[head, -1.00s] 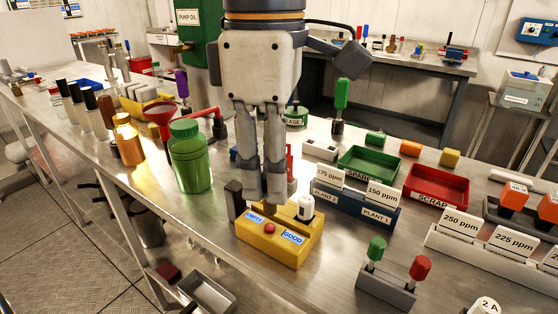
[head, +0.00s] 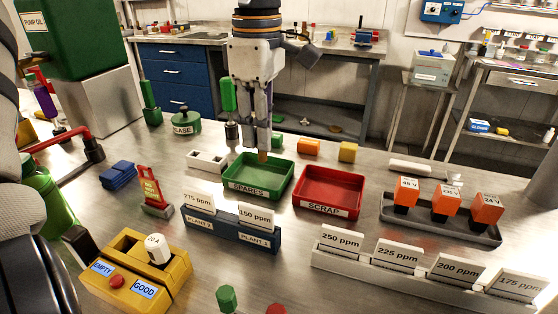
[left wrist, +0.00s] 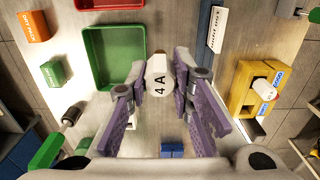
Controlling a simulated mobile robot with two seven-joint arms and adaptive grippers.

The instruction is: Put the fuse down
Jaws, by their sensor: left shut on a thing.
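The tray shows just beyond the fuse in the left wrist view (left wrist: 86,50) and looks empty. My right gripper is not in view.
The red SCRAP tray (head: 328,208) stands right of the green one. A white block (head: 207,161) and a green-handled tool (head: 230,108) are close on the left. In front are a blue card holder (head: 232,232) and a yellow tester (head: 172,290) with a white fuse (head: 157,247).

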